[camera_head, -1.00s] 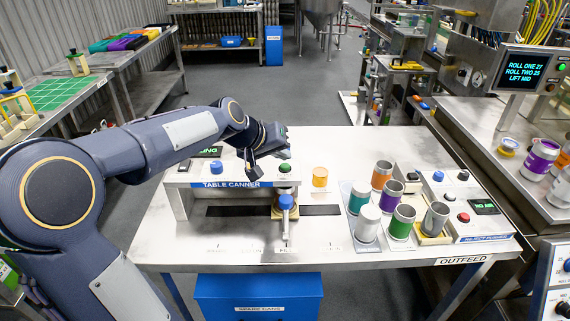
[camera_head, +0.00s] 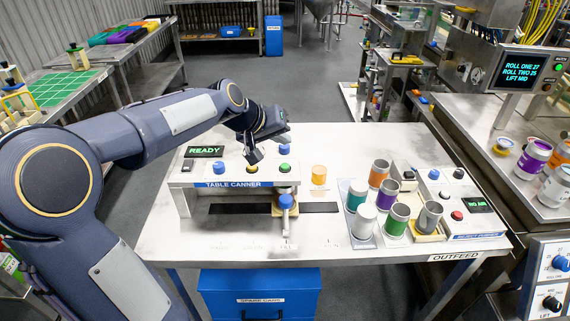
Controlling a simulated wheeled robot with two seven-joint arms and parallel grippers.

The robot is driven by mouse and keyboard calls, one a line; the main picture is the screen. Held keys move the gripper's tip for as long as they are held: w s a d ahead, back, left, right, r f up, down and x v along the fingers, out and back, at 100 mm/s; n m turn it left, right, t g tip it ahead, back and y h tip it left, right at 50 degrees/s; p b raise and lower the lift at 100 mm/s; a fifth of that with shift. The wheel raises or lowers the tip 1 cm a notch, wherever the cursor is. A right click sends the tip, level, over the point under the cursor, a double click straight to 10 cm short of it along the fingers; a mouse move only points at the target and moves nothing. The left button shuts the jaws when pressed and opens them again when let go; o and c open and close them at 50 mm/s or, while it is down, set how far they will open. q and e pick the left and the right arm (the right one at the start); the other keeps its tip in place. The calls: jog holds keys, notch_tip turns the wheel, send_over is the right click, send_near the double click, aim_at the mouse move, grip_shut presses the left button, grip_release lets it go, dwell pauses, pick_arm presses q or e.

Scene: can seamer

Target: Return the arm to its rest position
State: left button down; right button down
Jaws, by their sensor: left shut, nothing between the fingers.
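My left arm comes in from the left and reaches over the back of the white table. My left gripper (camera_head: 254,154) is shut and empty, above the table canner (camera_head: 232,185). A blue-topped part (camera_head: 286,201) stands at the canner's front right. My right gripper is not in view.
Several cans (camera_head: 378,173) stand on a tray right of the canner, beside the reject panel (camera_head: 474,205). A blue spare cans bin (camera_head: 259,293) sits below the front edge. The table's front left is clear.

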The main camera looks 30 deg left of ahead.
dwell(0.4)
pick_arm(q)
jog(key=s+d+f+m+g, duration=0.1)
jog(key=s+d+f, duration=0.2)
jog(key=s, duration=0.6)
jog(key=s+d+f+m+g, duration=0.1)
jog(key=s+d+f, duration=0.2)
jog(key=s, duration=0.6)
jog(key=s+d+f+m+g+h, duration=0.1)
jog(key=s+d, duration=0.4)
jog(key=s, duration=0.5)
notch_tip(320, 180, down, 2)
jog(key=shift+d+f+m, duration=0.1)
jog(key=shift+d+m, duration=0.3)
jog(key=shift+m, duration=0.1)
jog(key=shift+a, duration=0.1)
